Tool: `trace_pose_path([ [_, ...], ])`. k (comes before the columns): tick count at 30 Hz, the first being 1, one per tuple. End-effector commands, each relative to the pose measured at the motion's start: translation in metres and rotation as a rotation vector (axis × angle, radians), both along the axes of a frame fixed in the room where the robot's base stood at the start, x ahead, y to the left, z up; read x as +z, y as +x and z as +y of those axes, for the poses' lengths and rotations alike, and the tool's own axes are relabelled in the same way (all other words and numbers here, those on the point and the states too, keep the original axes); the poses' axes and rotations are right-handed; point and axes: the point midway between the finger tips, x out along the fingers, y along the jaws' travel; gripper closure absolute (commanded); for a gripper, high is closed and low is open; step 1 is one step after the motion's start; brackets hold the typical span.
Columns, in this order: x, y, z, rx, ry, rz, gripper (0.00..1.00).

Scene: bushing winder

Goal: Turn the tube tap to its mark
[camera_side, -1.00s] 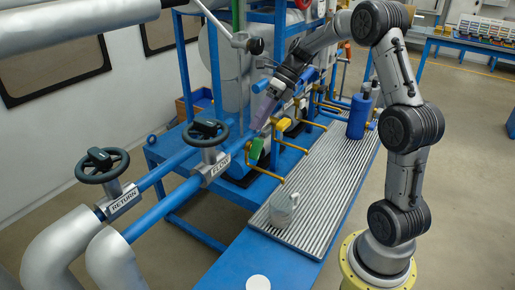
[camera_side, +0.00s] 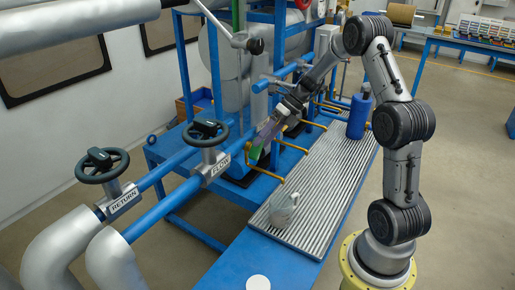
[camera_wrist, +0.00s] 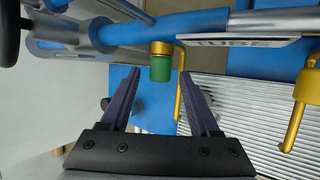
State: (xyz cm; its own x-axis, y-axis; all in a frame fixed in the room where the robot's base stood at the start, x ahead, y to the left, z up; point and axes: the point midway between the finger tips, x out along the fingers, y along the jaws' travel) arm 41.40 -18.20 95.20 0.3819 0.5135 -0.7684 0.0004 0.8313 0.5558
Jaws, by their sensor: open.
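The tube tap has a green handle (camera_wrist: 160,69) on a brass collar (camera_wrist: 161,47), below a blue pipe and left of the TUBE label (camera_wrist: 240,41) in the wrist view. In the side view the green handle (camera_side: 255,153) shows just below my fingers. My gripper (camera_wrist: 160,74) is open and empty, its two purple fingers pointing at the handle, with one tip on each side of it in the picture. I cannot tell whether the tips touch it. In the side view my gripper (camera_side: 263,134) slants down to the left. I cannot make out the tap's mark.
Another brass tap with a bent spout (camera_wrist: 303,92) is to the right in the wrist view. A grey ridged drain board (camera_side: 318,178) carries a grey mug (camera_side: 284,208) and a blue bottle (camera_side: 359,116). Black handwheels marked RETURN (camera_side: 102,160) and FLOW (camera_side: 205,131) stand left.

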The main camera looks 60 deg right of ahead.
Motion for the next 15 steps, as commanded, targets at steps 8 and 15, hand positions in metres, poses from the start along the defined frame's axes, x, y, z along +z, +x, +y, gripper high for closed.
trace_pose_path([
  [8, -0.025, 0.012, 0.017, 0.001, 0.000, 0.000, 0.38],
  [15, -0.028, 0.014, 0.019, 0.000, -0.001, 0.000, 0.38],
])
